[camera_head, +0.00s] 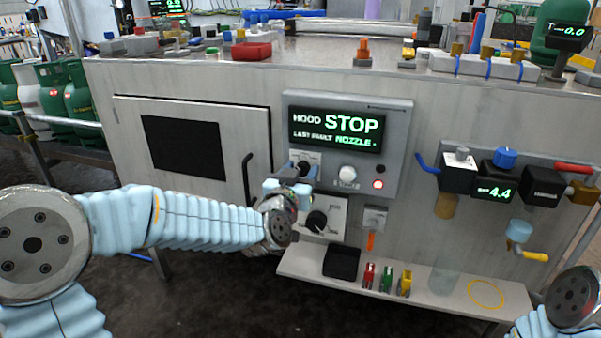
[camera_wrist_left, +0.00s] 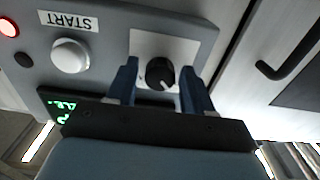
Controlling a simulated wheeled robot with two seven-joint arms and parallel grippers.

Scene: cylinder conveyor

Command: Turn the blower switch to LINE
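A grey control panel (camera_head: 345,105) on the cabinet front shows "HOOD STOP" and "LAST FAULT NOZZLE". A black rotary knob (camera_head: 304,168) on a white plate sits at its lower left. In the left wrist view, upside down, the same knob (camera_wrist_left: 160,73) has a pale pointer mark. My left gripper (camera_head: 293,177) is at this knob; its two blue fingers (camera_wrist_left: 157,88) stand apart, one on each side of it, with small gaps showing. The plate's lettering is not readable, so I cannot confirm it is the blower switch. My right gripper is out of view.
A second black knob (camera_head: 317,220) sits on a plate just below. A white button (camera_head: 347,173) and lit red lamp (camera_head: 378,184) are right of the upper knob. A shelf (camera_head: 455,290) below bears a black bin (camera_head: 341,262) and coloured clips. A door handle (camera_head: 248,178) projects at left.

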